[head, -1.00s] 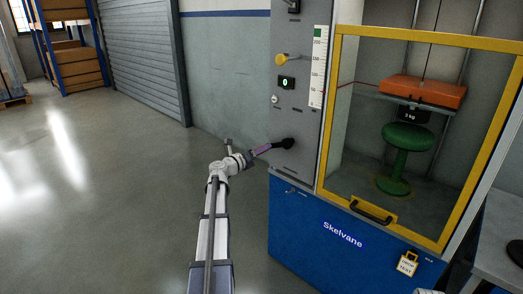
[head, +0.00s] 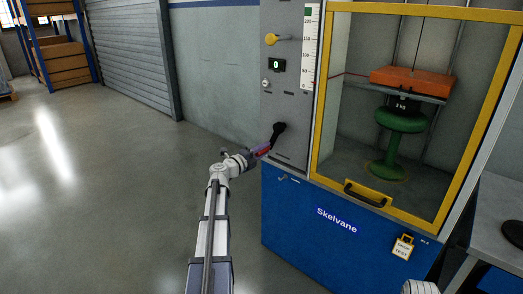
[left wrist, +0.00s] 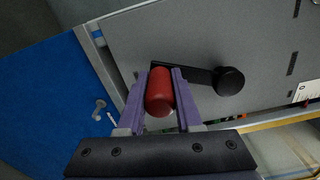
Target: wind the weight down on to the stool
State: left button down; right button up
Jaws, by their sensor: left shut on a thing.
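The orange weight (head: 412,80) hangs behind the yellow-framed window, level, with a black labelled piece (head: 403,106) beneath it. The green stool (head: 400,121) stands upright below; whether the black piece touches its seat I cannot tell. The black crank (head: 278,130) is on the grey panel left of the window, its arm pointing down and left. My left gripper (head: 262,151) is shut on the crank's red grip, with a purple finger on each side of the red grip (left wrist: 160,95) in the left wrist view.
The display (head: 276,65) reads 0. A yellow lever (head: 277,40) and a scale (head: 307,50) are above the crank. The blue cabinet base (head: 320,235) is below. The floor at left is clear.

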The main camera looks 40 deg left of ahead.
aim_at(257, 155)
pick_arm(q)
jog(key=shift+d+f, duration=0.1)
jog(key=shift+d, duration=0.05)
dwell(0.4)
jog(key=c, duration=0.6)
grip_release()
jog(key=s, duration=0.7)
jog(key=shift+s+a, duration=0.3)
jog(key=shift+s, duration=0.1)
